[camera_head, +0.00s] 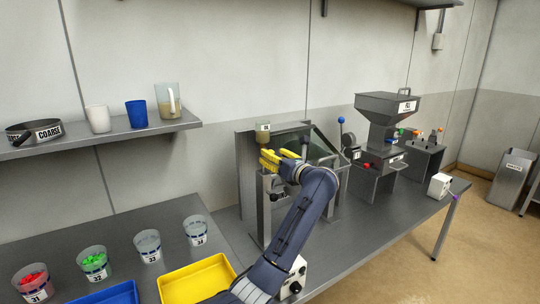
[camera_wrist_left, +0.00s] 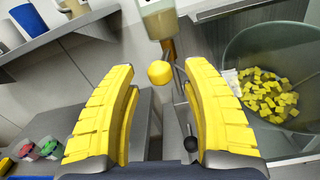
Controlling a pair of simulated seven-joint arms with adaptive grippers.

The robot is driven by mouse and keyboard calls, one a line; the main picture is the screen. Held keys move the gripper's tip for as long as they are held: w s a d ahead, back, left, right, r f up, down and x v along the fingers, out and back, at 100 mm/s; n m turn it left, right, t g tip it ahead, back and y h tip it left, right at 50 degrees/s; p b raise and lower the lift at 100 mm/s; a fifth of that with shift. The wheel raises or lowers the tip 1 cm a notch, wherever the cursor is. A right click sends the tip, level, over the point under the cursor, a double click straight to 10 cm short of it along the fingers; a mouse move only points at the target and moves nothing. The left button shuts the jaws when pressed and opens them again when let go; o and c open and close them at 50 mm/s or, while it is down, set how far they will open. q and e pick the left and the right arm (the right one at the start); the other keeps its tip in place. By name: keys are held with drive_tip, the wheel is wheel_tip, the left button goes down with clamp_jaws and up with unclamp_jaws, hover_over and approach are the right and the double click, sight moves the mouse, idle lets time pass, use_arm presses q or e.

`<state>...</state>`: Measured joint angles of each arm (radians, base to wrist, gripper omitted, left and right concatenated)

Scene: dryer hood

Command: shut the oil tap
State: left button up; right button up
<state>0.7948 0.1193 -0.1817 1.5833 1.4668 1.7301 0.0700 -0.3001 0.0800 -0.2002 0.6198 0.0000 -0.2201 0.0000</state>
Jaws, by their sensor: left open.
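The oil tap shows in the left wrist view as a yellow ball knob (camera_wrist_left: 159,72) on a short stem. It sits below an oil vessel (camera_wrist_left: 158,20) with yellowish contents, which shows small in the head view (camera_head: 263,133) at the left edge of the dryer hood (camera_head: 318,146). My left gripper (camera_head: 268,160) is at the hood's left front, just below the vessel. Its yellow fingers are spread, and in the left wrist view (camera_wrist_left: 162,85) the knob appears in the gap near the fingertips. I cannot tell whether they touch it. The knob is hidden in the head view.
A drum (camera_wrist_left: 238,55) holding yellow pieces is right of the fingers. A black ball-ended lever (camera_wrist_left: 190,143) stands below the knob. A blue-knobbed lever (camera_head: 341,120) and a hopper machine (camera_head: 385,108) are further right. A yellow tray (camera_head: 172,290) is at front left.

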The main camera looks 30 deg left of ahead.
use_arm(q)
drive_tip(key=shift+x, duration=1.2)
clamp_jaws()
drive_tip(key=shift+f, duration=0.1)
